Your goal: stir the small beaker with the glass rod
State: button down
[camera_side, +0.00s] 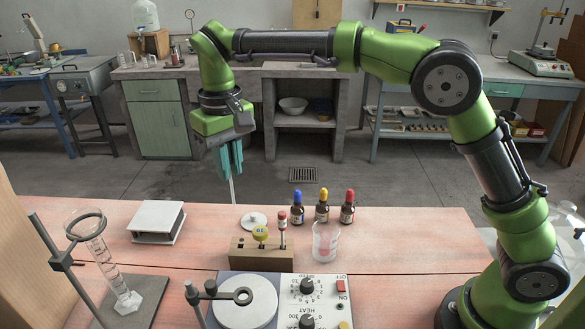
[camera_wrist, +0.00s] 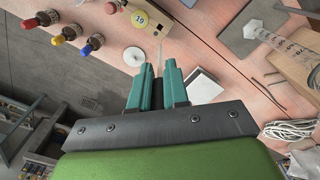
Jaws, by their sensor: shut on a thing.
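The small beaker (camera_side: 325,243) is clear glass and stands upright on the bench, right of the wooden block, with a pinkish look low inside. I cannot make it out for sure in the wrist view. My gripper (camera_side: 231,172) is shut on the glass rod (camera_side: 232,190), high above the back edge of the bench and well left of the beaker. The thin rod hangs below the teal fingers, near vertical and apart from the beaker. In the wrist view, the rod (camera_wrist: 160,50) shows faintly beyond the fingertips (camera_wrist: 159,72).
A wooden block (camera_side: 261,254) holds upright items, with a white lid (camera_side: 253,220) behind it. Dropper bottles (camera_side: 322,207) stand behind the beaker. A hotplate (camera_side: 285,300) is in front. The bench between has free room.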

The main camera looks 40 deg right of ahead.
jog(key=shift+r, duration=0.1)
dwell(0.3)
jog(key=shift+w+d+r, duration=0.1)
jog(key=shift+d+r, duration=0.1)
jog(key=shift+d, duration=0.1)
jog(key=d+r, duration=0.2)
jog(key=d, duration=0.1)
send_over(325, 242)
jog(key=w+d, duration=0.2)
notch_tip(325, 242, down, 7)
notch_tip(325, 242, down, 10)
jog(key=shift+d+f, duration=0.2)
jog(key=shift+f, duration=0.05)
jog(key=shift+s, duration=0.1)
jog(key=shift+a, duration=0.15)
dwell(0.4)
